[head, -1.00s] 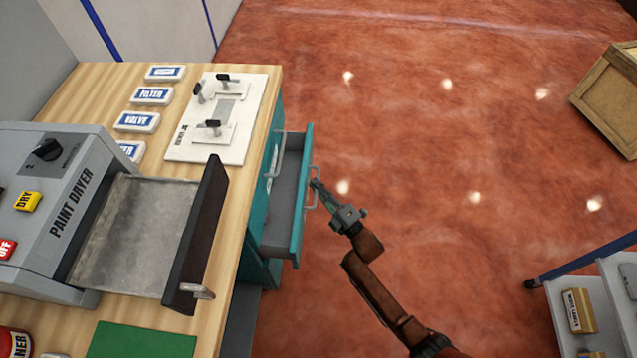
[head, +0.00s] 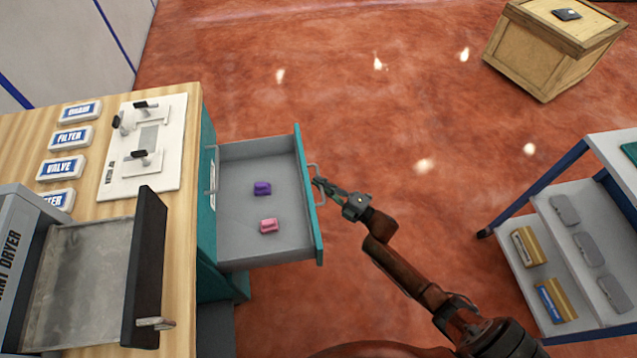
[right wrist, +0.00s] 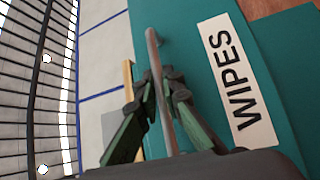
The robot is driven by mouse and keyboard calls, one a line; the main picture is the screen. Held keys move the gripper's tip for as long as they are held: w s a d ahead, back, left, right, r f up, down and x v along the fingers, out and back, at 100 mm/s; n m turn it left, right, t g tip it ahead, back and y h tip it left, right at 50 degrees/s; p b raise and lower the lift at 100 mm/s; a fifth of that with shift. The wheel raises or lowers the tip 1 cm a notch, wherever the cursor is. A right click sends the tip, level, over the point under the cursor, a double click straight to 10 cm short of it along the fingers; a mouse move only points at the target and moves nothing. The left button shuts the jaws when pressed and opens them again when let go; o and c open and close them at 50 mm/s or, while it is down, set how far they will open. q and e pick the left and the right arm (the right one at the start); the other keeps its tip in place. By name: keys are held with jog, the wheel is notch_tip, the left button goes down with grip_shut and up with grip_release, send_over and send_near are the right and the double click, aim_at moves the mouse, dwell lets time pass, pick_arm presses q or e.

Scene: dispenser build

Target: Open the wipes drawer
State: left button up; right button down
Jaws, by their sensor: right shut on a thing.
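The wipes drawer (head: 236,245) is teal-fronted with a grey inside, and it stands well out from the workbench. A purple piece (head: 262,188) and a pink piece (head: 268,226) lie in it. Its front carries a "WIPES" label (right wrist: 238,78) in the right wrist view. My right gripper (head: 319,184) is at the drawer's metal bar handle (head: 314,170). In the right wrist view the fingers (right wrist: 160,100) are shut around the handle bar (right wrist: 157,70). My left gripper is not in view.
The paint dryer (head: 20,240) with its open tray (head: 85,275) sits on the wooden bench (head: 180,230). A shelf rack (head: 530,215) stands at the right, and a wooden crate (head: 530,60) at the back right. The red floor between is clear.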

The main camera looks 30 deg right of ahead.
jog(key=shift+d, duration=0.15)
jog(key=c, duration=2.1)
grip_release()
jog(key=shift+s, duration=0.15)
jog(key=v, duration=1.2)
